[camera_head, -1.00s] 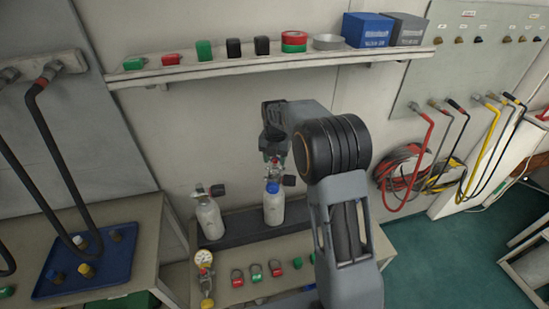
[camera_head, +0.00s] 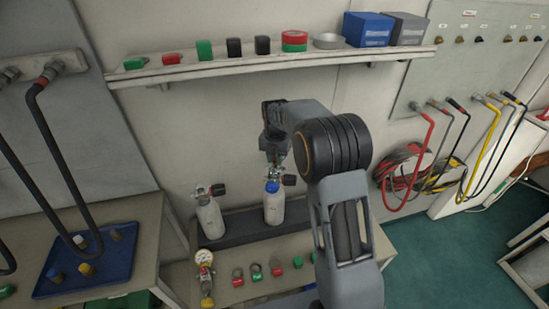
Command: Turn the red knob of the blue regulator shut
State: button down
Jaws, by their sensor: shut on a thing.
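A grey-white cylinder with a blue regulator (camera_head: 272,187) on its neck stands upright on a dark base on the bench. My gripper (camera_head: 275,166) points down at the top of this regulator. It is shut on the regulator's top, where the red knob sits; the jaws and my wrist mostly hide the knob. A black side knob (camera_head: 290,180) sticks out to the right of the regulator. A second cylinder (camera_head: 210,218) with a grey valve, a red part and a black side knob stands to the left, apart from my gripper.
A shelf (camera_head: 200,73) with small coloured blocks, tape rolls and two boxes runs above. A pressure gauge (camera_head: 204,258) and several shackles lie on the bench front. A blue tray (camera_head: 100,272) is at left. Coloured hoses (camera_head: 420,170) hang at right.

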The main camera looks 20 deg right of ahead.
jog(key=m, duration=0.6)
jog(key=shift+m, duration=0.3)
jog(key=m, duration=0.3)
jog(key=shift+m, duration=0.3)
jog(key=m, duration=0.3)
jog(key=shift+m, duration=0.4)
jog(key=m, duration=1.3)
jog(key=shift+m, duration=0.3)
jog(key=c, duration=1)
grip_release()
